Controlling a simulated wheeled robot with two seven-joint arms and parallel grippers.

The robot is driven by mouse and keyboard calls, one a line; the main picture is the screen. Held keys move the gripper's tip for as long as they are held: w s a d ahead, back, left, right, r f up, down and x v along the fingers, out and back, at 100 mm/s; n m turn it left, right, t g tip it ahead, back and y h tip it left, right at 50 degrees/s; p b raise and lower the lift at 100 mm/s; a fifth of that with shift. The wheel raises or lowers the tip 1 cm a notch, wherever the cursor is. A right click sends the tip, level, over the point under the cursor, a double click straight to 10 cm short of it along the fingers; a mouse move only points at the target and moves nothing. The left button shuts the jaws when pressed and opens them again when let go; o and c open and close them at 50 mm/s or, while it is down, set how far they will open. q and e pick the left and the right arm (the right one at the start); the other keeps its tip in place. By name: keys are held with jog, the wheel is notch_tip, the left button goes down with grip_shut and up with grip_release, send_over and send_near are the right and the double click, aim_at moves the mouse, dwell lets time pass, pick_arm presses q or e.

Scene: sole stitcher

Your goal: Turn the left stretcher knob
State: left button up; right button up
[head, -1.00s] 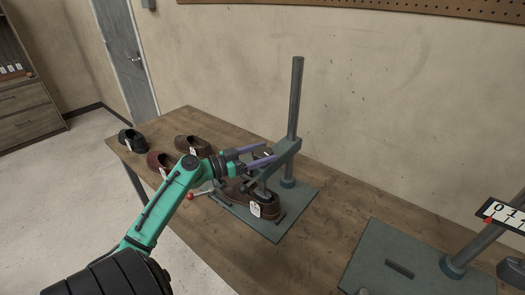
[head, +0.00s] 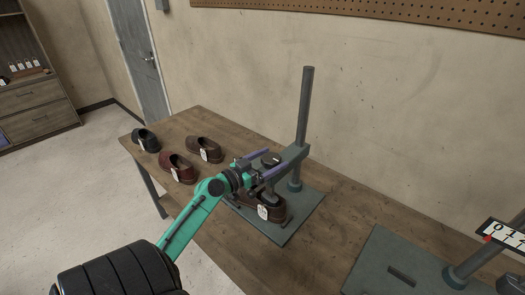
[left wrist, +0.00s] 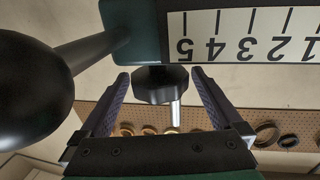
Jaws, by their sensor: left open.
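The left stretcher (head: 291,155) stands on the bench, an upright post with a side arm above a brown shoe. A dark knob (head: 271,159) shows by the arm, between my left gripper's fingers. My left gripper (head: 278,161) is open, with its purple fingers apart. In the left wrist view, the dark faceted knob (left wrist: 160,86) with a pale metal pin sits between the open fingers (left wrist: 160,76), with a gap on both sides. A white number scale (left wrist: 245,36) is beside it, upside down. My right gripper is not in view.
A brown shoe (head: 262,205) is on the stretcher's base plate. Several other shoes (head: 205,150) stand at the bench's left end. A second stand's base plate (head: 385,270) is at the right. In the left wrist view, a dark rounded thing (left wrist: 30,85) on a rod is at left.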

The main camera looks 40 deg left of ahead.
pick_arm(q)
jog(key=s+a+b, duration=0.2)
jog(key=s+b, duration=0.5)
jog(key=s, duration=0.7)
jog(key=shift+b, duration=0.35)
jog(key=shift+s+a+f, duration=0.1)
